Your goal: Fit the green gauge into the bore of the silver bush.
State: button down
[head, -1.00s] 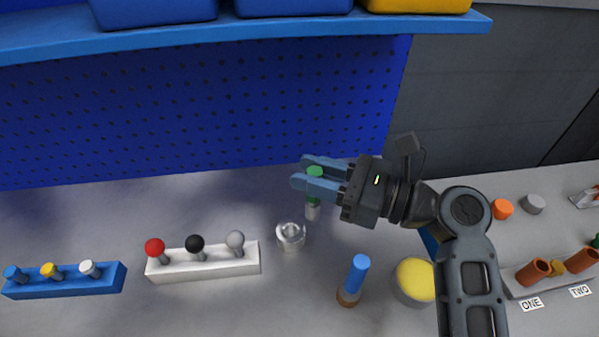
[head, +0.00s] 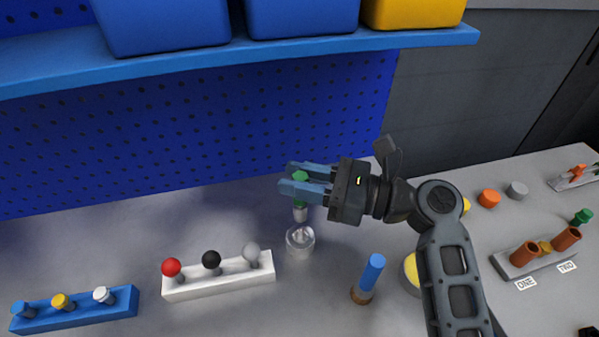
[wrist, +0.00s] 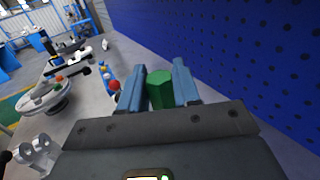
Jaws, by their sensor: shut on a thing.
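The green gauge (head: 300,178) is upright between the blue fingers of my gripper (head: 293,180); its silver lower end (head: 300,214) points down. In the wrist view the green top of the gauge (wrist: 160,90) sits between the two fingertips (wrist: 164,82). The silver bush (head: 300,242) stands on the bench below the gauge, its bore facing up. The gauge's lower end appears just above or at the bush's mouth; I cannot tell whether it touches or has entered. The bush is not visible in the wrist view.
A white block (head: 218,277) with red, black and grey knobs stands left of the bush. A blue peg (head: 371,273) stands to the right. A blue block (head: 75,312) is farther left. The blue pegboard (head: 200,130) rises behind, under a shelf with bins.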

aim_at(302, 218)
jog(key=shift+f+b, duration=1.1)
jog(key=shift+f, duration=1.7)
jog(key=shift+p, duration=1.25)
jog(key=shift+f+b, duration=1.35)
jog(key=shift+f, duration=1.15)
jog(key=c, duration=0.7)
grip_release()
jog(key=shift+c, duration=0.2)
jog(key=shift+d, duration=0.2)
jog(key=b+v, duration=0.1)
jog(key=v, duration=0.6)
jog(key=shift+d, duration=0.25)
